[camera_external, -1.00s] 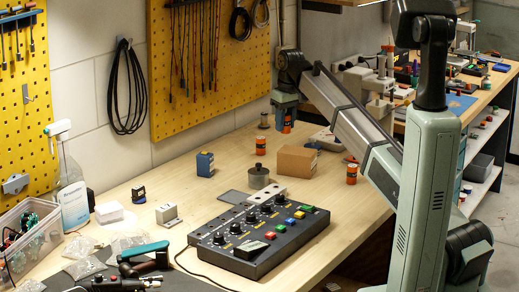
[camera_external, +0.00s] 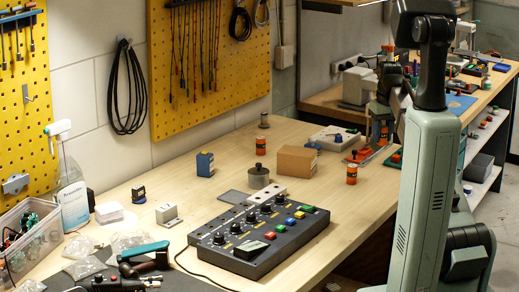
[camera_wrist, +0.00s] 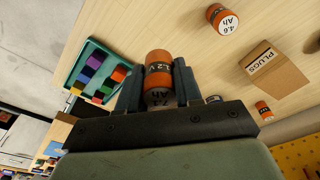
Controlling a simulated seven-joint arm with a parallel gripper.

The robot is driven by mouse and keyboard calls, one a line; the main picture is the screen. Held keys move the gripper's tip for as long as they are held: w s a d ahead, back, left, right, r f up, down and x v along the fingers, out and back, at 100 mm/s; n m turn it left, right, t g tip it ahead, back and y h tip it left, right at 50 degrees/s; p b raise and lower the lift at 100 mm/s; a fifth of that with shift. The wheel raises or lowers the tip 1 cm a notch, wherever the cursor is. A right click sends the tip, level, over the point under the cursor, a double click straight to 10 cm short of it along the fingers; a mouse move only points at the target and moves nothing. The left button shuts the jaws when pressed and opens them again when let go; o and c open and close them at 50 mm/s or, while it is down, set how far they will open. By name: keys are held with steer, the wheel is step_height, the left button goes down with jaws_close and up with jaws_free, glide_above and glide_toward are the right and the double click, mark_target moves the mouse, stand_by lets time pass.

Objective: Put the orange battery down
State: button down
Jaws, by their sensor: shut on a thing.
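My gripper (camera_external: 381,118) is shut on an orange battery (camera_wrist: 158,72) with a dark end. In the wrist view the battery sits between the two fingers (camera_wrist: 158,88), with printed text on its side facing the camera. In the external view the held battery (camera_external: 383,135) shows small and partly hidden below the gripper, over the far right end of the bench (camera_external: 318,190). I cannot tell whether it touches anything beneath.
A teal tray (camera_wrist: 78,86) with coloured blocks is left of the fingers. Two other orange batteries (camera_external: 260,145) (camera_external: 351,174) stand on the bench near a cardboard box (camera_external: 297,160). A white strip (camera_external: 335,136) and a red item (camera_external: 358,156) lie close by. The bench's right edge is near.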

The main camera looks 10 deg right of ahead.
mark_target(381, 181)
steer(key=shift+s+a+f, duration=0.1)
steer(key=shift+s+f, duration=0.45)
steer(key=shift+f, duration=1.3)
steer(key=shift+s+d+f, duration=0.1)
steer(key=shift+s+f, duration=0.45)
steer(key=shift+f, duration=1.3)
steer(key=shift+s+a+f, duration=0.1)
steer(key=shift+s+f, duration=0.45)
steer(key=shift+f, duration=1.3)
steer(key=c, duration=0.8)
jaws_free()
steer(key=shift+f, duration=0.1)
steer(key=shift+o, duration=0.2)
step_height(381, 181, up, 12)
steer(key=s, duration=0.1)
steer(key=shift+s, duration=0.2)
